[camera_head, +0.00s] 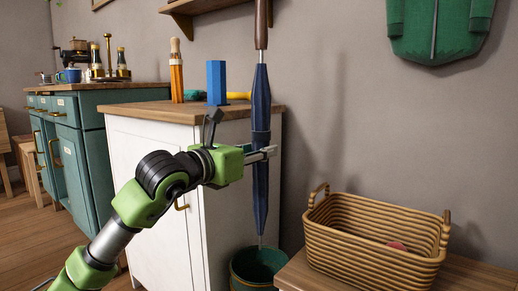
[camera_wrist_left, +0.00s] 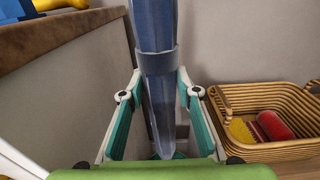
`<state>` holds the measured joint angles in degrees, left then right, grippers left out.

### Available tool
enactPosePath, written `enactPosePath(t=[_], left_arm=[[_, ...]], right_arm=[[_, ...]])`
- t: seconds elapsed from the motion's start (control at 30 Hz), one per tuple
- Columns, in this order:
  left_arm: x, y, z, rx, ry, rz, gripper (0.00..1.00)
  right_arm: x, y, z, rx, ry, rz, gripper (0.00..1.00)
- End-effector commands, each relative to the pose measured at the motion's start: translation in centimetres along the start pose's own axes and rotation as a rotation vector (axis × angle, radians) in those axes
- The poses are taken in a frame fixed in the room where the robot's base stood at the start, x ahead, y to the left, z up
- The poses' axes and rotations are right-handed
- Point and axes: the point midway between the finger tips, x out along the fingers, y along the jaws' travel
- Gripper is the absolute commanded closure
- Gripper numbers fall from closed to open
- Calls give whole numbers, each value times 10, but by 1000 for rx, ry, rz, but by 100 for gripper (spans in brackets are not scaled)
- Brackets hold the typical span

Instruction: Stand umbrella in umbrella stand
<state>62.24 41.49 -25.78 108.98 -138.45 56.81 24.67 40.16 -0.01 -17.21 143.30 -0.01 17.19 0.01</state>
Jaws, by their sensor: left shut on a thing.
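A closed dark blue umbrella (camera_head: 261,100) with a brown handle hangs upright, handle up and tip down. My left gripper (camera_head: 268,152) is shut on it around its middle. In the left wrist view the blue umbrella (camera_wrist_left: 157,75) stands between the two fingers of the gripper (camera_wrist_left: 158,95). The dark green umbrella stand (camera_head: 250,275) is on the floor below. The umbrella's tip is at the stand's opening in the head view; I cannot tell how far inside it is. The stand's lower part is cut off by the frame. My right gripper is not in view.
A white cabinet (camera_head: 150,150) with a wooden top is left of the umbrella, holding a blue block (camera_head: 216,82) and other items. A wicker basket (camera_head: 370,245) sits on a wooden surface right of the stand. A wooden shelf (camera_head: 205,5) is above.

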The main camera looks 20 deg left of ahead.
Motion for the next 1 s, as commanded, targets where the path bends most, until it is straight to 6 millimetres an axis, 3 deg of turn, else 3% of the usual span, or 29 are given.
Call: enactPosePath(t=[1.0], left_arm=[[3,-1,-83,-1,-4,-1,100]], right_arm=[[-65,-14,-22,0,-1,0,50]])
